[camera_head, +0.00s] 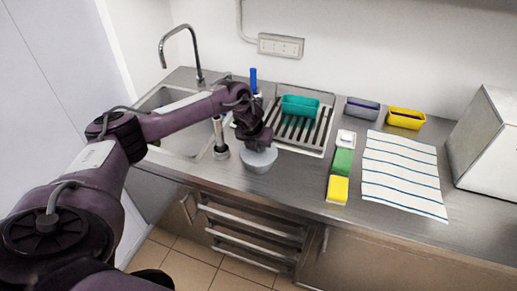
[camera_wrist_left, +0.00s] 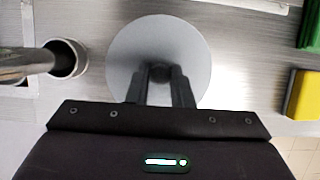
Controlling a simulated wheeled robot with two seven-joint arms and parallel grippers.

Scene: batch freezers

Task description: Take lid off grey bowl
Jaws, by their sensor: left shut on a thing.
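The grey bowl (camera_head: 258,166) stands on the steel counter just right of the sink, close to the counter's front edge. Its round grey lid (camera_wrist_left: 158,40) fills the middle of the left wrist view and seems to cover the bowl, whose body is hidden below it there. My left gripper (camera_head: 262,146) reaches down onto the lid from above. In the left wrist view its two fingers (camera_wrist_left: 160,76) are closed around the dark knob at the lid's centre. I cannot tell whether the lid is raised off the rim. My right gripper is not in view.
A metal cylinder (camera_head: 221,152) stands close to the bowl's left, beside the sink (camera_head: 178,132). Behind are a drying rack (camera_head: 290,127) and a teal container (camera_head: 299,106). To the right lie green (camera_head: 342,162) and yellow (camera_head: 337,190) sponges and a striped towel (camera_head: 402,175).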

